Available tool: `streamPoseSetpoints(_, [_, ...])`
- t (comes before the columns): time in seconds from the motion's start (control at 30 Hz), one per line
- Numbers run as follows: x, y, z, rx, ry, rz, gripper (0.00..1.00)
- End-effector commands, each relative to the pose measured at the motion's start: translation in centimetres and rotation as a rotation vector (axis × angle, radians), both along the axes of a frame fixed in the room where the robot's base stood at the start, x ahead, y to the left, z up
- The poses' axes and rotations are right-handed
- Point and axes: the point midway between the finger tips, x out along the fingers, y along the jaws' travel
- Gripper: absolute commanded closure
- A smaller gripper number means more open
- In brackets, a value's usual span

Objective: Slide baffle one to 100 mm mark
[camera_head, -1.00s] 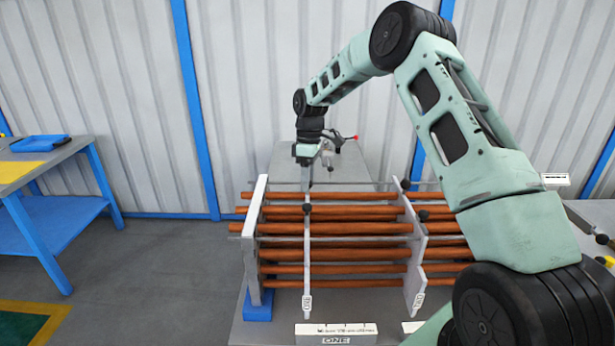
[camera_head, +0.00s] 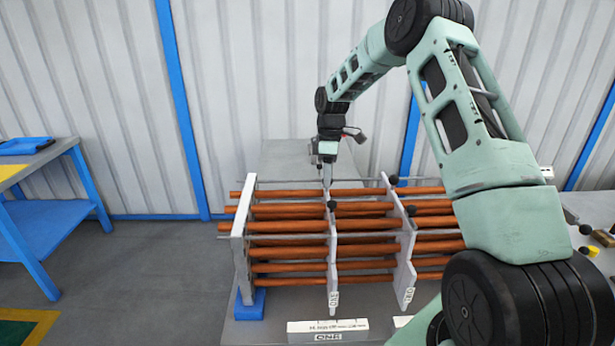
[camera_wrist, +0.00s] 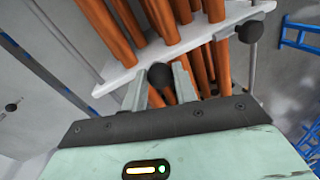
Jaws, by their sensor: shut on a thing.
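Baffle one (camera_head: 333,262) is a thin pale upright plate around the copper tubes, between the white end plate (camera_head: 239,240) and a second baffle (camera_head: 405,262). It stands closer to the second baffle than to the end plate.
Copper tubes (camera_head: 285,226) run lengthwise through the plates. The second baffle has black knobs near its top. My arm hides the right part of the bundle. A blue-legged table (camera_head: 45,215) stands far left, with clear floor between.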

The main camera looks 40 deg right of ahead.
Motion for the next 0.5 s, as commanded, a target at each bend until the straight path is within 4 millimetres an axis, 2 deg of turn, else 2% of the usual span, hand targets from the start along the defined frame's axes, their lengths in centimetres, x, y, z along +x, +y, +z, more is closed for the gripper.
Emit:
streamPoseSetpoints(0.1, [-0.6,-0.97,0.13,-0.002,-0.001,-0.002,1.0])
streamPoseSetpoints(0.4, [-0.61,-1.03,0.14,-0.003,-0.003,0.0,1.0])
streamPoseSetpoints(0.43, [-0.6,-1.02,0.14,-0.003,-0.003,0.0,0.63])
streamPoseSetpoints(0.5, [-0.6,-1.02,0.13,-0.002,-0.002,0.0,0.5])
